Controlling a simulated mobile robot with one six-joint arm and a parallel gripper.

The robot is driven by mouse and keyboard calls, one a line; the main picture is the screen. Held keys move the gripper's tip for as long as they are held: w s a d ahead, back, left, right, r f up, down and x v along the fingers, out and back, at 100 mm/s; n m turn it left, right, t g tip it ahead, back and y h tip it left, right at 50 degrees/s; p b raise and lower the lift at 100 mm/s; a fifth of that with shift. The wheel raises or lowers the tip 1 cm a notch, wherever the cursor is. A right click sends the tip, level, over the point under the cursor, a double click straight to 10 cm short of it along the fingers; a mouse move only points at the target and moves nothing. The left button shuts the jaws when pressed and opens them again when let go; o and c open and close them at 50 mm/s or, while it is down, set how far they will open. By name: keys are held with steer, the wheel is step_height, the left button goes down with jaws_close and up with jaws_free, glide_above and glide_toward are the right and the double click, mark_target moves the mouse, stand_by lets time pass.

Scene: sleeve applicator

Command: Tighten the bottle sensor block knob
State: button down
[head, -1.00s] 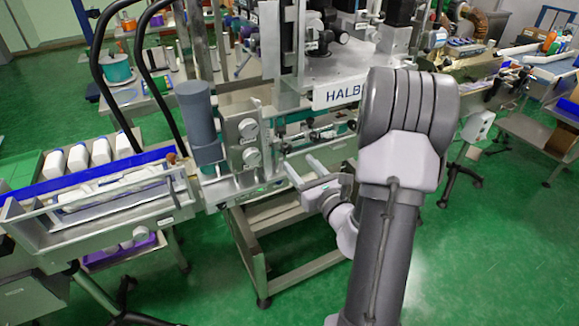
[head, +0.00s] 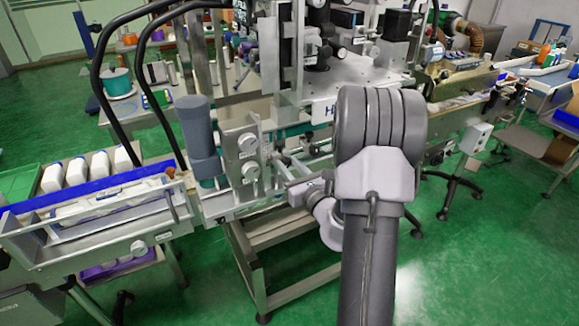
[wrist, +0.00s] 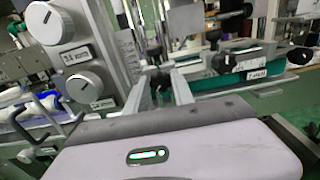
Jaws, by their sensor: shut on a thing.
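My gripper (wrist: 161,76) reaches out from its pale housing in the wrist view, with its two grey fingers converging on a small dark knob (wrist: 160,80). The fingers are shut on this knob, which is partly hidden between the tips. In the head view my gripper (head: 284,165) is at the machine's front, just right of the plate with two round dials. The knob cannot be made out clearly there. The label naming the knob is not readable.
Two silver dials (wrist: 50,22) and (wrist: 84,84) sit on a grey plate left of my gripper. Another black knob (wrist: 222,62) is on the teal rail to the right. A conveyor with white bottles (head: 76,172) stands at the left. Green floor lies open at the front right.

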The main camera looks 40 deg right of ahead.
steer(key=shift+p, duration=0.4)
steer(key=m+p, duration=0.3)
steer(key=shift+r, duration=0.2)
steer(key=m+p, duration=0.2)
steer(key=m, duration=0.1)
steer(key=shift+d+p, duration=0.1)
steer(key=shift+p, duration=0.25)
steer(key=m+p, duration=0.3)
steer(key=shift+m, duration=0.3)
steer(key=m+p, duration=0.4)
steer(key=shift+f+m+p, duration=0.1)
steer(key=shift+m+p, duration=0.2)
steer(key=m+p, duration=0.2)
steer(key=m, duration=0.1)
steer(key=shift+d+f+m+p, duration=0.1)
steer(key=shift+m+p, duration=0.2)
steer(key=shift+p, duration=0.1)
steer(key=m+p, duration=0.2)
steer(key=m, duration=0.1)
steer(key=shift+m, duration=0.3)
steer(key=m, duration=0.2)
steer(key=m+p, duration=0.1)
steer(key=m, duration=0.1)
steer(key=m+p, duration=0.1)
steer(key=m, duration=0.1)
steer(key=shift+f+m, duration=0.25)
steer(key=shift+m, duration=0.15)
steer(key=shift+p, duration=0.3)
